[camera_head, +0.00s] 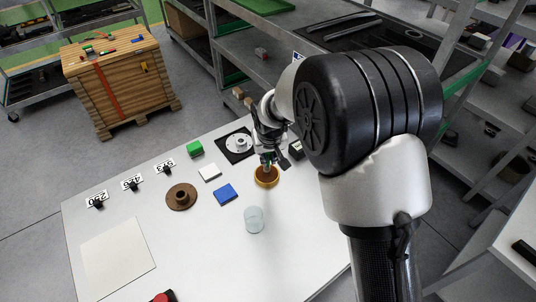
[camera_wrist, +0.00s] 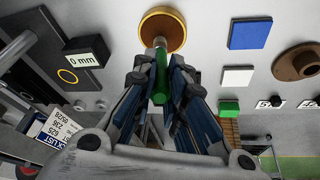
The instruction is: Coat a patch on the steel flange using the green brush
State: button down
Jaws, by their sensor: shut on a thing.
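The steel flange (camera_head: 239,143) is a silver disc with a raised hub, lying on a black square mat at the back of the white table. My gripper (camera_head: 267,158) is to the right of it, above a round orange-brown pot (camera_head: 266,180). In the wrist view my gripper (camera_wrist: 161,85) is shut on the green brush (camera_wrist: 161,72), whose handle runs between the fingers. The brush's far end points into or over the pot (camera_wrist: 174,18); I cannot tell whether it touches the contents. The steel flange is not clearly seen in the wrist view.
Green (camera_head: 195,148), white (camera_head: 209,172) and blue (camera_head: 226,194) blocks lie left of the pot, near a brown flange (camera_head: 181,197). A clear glass (camera_head: 253,219) stands in front. A "0 mm" block (camera_wrist: 86,51) is beside the pot.

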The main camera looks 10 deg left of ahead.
jog(key=shift+f+b, duration=0.35)
jog(key=shift+f, duration=0.1)
dwell(1.3)
jog(key=shift+r, duration=0.1)
jog(key=shift+r+p, duration=2.3)
jog(key=shift+r, duration=1.2)
jog(key=s+d+f+m+b, duration=0.1)
jog(key=s+d+f, duration=0.1)
jog(key=d, duration=0.7)
jog(key=s+d+f+m+h+b, duration=0.1)
jog(key=s+d+f+m+b, duration=0.1)
jog(key=s+d, duration=0.3)
jog(key=s+d+f+m+b, duration=0.2)
jog(key=s+d+f, duration=0.1)
jog(key=d, duration=1)
jog(key=shift+s+f+h, duration=0.2)
jog(key=shift+s+h, duration=0.2)
jog(key=shift+s, duration=0.05)
